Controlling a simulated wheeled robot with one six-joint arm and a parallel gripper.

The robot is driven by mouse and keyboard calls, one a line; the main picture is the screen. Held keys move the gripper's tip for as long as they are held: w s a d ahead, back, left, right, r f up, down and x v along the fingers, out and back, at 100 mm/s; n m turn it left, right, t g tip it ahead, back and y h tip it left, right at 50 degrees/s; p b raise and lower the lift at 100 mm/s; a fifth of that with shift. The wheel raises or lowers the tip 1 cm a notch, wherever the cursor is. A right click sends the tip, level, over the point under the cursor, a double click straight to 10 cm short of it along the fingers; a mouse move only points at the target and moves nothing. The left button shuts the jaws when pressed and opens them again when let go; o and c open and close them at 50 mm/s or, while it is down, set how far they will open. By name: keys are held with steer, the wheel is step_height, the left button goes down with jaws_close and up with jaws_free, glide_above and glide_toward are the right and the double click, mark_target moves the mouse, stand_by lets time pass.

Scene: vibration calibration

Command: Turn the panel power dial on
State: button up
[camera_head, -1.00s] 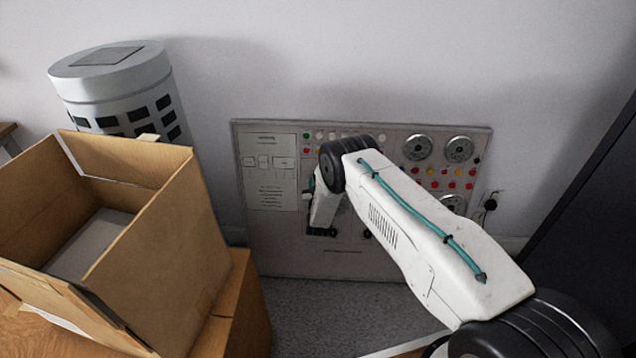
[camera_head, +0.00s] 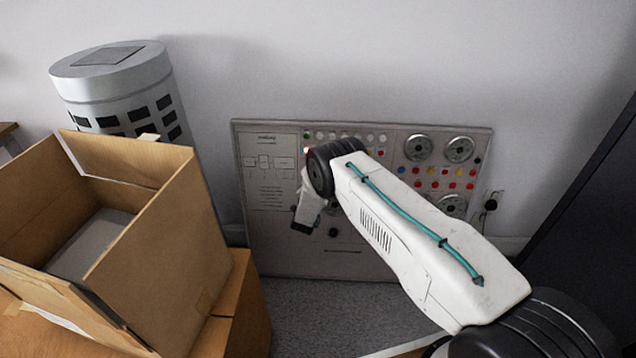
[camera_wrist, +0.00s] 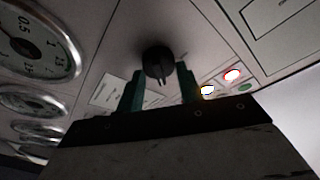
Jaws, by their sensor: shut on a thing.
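The grey panel (camera_head: 375,262) stands against the wall in the head view, with gauges, buttons and small lights. The black power dial (camera_wrist: 157,60) shows near the top centre of the wrist view. My gripper (camera_wrist: 159,80) has one teal finger on each side of this dial and is shut on it. In the head view my gripper (camera_head: 303,222) is tilted in front of the panel's left-middle part, and the dial it holds is hidden there. Beside the fingers in the wrist view, a white lamp (camera_wrist: 208,91) and a red lamp (camera_wrist: 232,74) are lit.
Round gauges (camera_wrist: 38,42) are at the wrist view's left. An open cardboard box (camera_head: 150,255) stands left of the panel, with a grey cylinder (camera_head: 115,85) behind it. A dark cabinet (camera_head: 590,215) borders the right. Carpet (camera_head: 310,310) is free below the panel.

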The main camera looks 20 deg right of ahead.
steer(key=shift+m, duration=0.7)
steer(key=o, duration=1)
steer(key=v, duration=0.8)
steer(key=shift+w+a, duration=0.1)
